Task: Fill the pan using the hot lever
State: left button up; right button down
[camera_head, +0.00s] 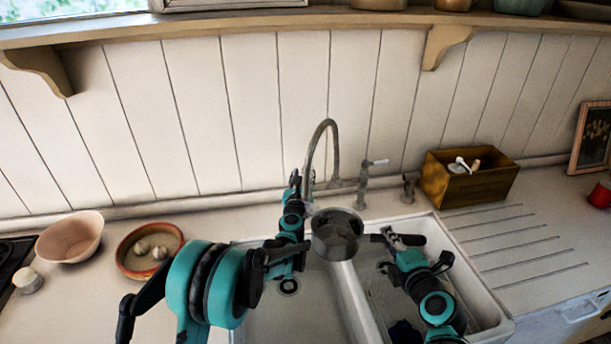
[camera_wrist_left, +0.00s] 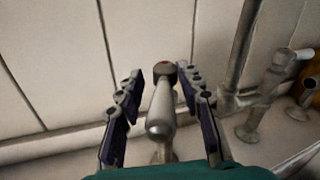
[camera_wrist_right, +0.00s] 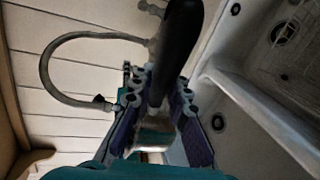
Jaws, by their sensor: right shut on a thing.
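The grey metal pan (camera_head: 336,246) is held level over the sink divider, below the spout end of the curved tap (camera_head: 322,128). My right gripper (camera_head: 388,239) is shut on the pan's black handle, which shows large in the right wrist view (camera_wrist_right: 178,45). The hot lever (camera_wrist_left: 160,108), metal with a red dot at its end, stands between the fingers of my left gripper (camera_wrist_left: 160,112). Those fingers are open, with a gap on each side of the lever. In the head view my left arm hides this lever. I cannot tell whether the pan holds water.
The white double sink (camera_head: 355,300) lies below the pan. The other lever (camera_head: 376,163) stands right of the tap. A wooden box (camera_head: 468,185) sits at the back right. A pink bowl (camera_head: 70,238) and a terracotta dish (camera_head: 130,262) stand on the left counter.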

pick_arm(q)
jog(key=shift+a, duration=0.15)
pick_arm(e)
jog(key=shift+a, duration=0.15)
pick_arm(q)
jog(key=shift+s, duration=0.2)
jog(key=s+a, duration=0.1)
jog(key=s, duration=1)
jog(key=shift+s, duration=0.25)
pick_arm(e)
jog(key=shift+w, duration=0.1)
